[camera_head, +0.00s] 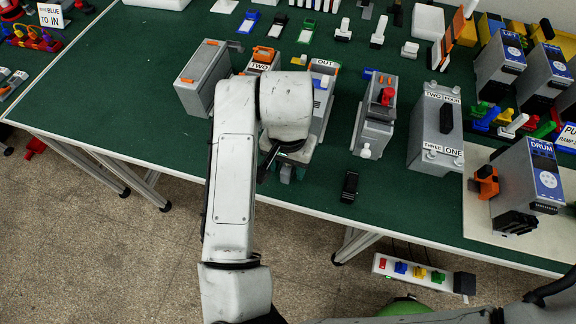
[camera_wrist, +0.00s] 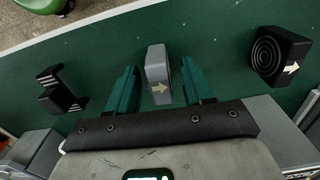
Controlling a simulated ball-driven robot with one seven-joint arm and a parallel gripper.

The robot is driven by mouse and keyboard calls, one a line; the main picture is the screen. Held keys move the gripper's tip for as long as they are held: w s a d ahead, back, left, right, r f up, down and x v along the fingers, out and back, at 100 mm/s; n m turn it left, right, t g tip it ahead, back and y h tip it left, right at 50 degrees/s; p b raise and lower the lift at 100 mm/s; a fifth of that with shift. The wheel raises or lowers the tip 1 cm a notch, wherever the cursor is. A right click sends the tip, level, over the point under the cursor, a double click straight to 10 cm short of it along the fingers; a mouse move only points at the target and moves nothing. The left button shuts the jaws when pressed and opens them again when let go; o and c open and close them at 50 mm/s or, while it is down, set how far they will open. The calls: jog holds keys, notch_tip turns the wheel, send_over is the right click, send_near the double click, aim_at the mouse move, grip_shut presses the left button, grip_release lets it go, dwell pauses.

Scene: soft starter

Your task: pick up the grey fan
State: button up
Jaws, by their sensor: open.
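The grey fan (camera_wrist: 157,72) stands on the green table top in the wrist view, seen nearly edge-on as a grey block with a pale arrow on its side. My gripper (camera_wrist: 158,88) is open, with one green finger on each side of the fan. Green table shows between the fan and each finger, so they look apart. In the head view my arm covers most of this spot; a small grey part of the fan (camera_head: 287,172) shows below the wrist. The fan's grille face is hidden.
A black fan (camera_wrist: 278,57) with an arrow stands to the right in the wrist view. A black bracket-like part (camera_wrist: 60,90) lies to the left. The table's front edge (camera_head: 320,213) is close. Grey devices (camera_head: 372,122) stand behind and to the right.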

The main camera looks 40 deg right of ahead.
grip_shut()
dwell(0.3)
jog(key=shift+r, duration=0.1)
